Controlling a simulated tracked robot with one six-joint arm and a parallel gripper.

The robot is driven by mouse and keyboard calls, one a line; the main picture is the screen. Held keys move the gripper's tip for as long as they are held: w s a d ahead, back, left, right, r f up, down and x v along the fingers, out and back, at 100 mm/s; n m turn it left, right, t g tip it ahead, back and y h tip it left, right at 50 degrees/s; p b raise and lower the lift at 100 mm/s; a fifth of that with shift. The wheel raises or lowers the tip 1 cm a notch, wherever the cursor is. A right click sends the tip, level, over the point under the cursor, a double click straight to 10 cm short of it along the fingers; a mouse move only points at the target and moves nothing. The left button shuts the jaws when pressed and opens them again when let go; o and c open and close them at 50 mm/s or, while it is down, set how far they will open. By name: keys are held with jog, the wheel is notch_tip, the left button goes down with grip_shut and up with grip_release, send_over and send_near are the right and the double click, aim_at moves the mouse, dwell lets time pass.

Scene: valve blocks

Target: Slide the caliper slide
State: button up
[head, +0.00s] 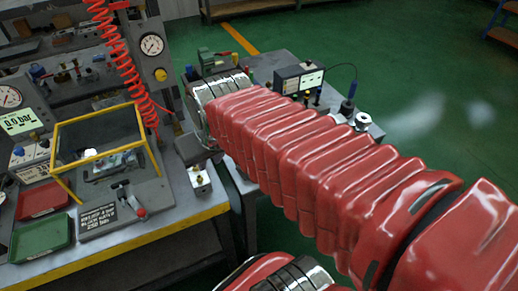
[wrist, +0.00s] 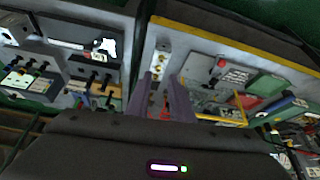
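My gripper (wrist: 165,78) shows in the wrist view as two grey-purple fingers standing apart, with nothing between them. In the head view its dark end (head: 193,148) is over the front bench's right edge, at the far end of my red arm. A small metal block (head: 200,183) with a brass-coloured knob stands just below it on that edge. The block also shows beyond the fingertips in the wrist view (wrist: 160,62). A light bar on a dark block (wrist: 66,44), at upper left in the wrist view, may be the caliper slide; it is too small to be sure. I cannot make out the caliper in the head view.
The front bench has a yellow edge (head: 160,239), a yellow-framed box (head: 100,142), a lever panel (head: 118,208), a red tray (head: 42,200) and a green tray (head: 40,238). A red coiled hose (head: 125,62) hangs nearby. A second bench behind my arm holds a display unit (head: 299,78).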

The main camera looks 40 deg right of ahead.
jog(key=w+d+f+m, duration=0.1)
jog(key=d+f+m, duration=0.1)
jog(key=d, duration=0.7)
jog(key=w+d+f+m+g+h, duration=0.1)
jog(key=d+f+m, duration=0.1)
jog(key=d, duration=0.7)
jog(key=shift+w+d+f+h, duration=0.3)
jog(key=shift+w+d+f, duration=0.1)
jog(key=shift+f, duration=0.5)
jog(key=shift+a+f, duration=0.1)
jog(key=shift+x, duration=6.8)
jog(key=shift+s+f, duration=0.1)
jog(key=shift+s, duration=0.05)
grip_shut()
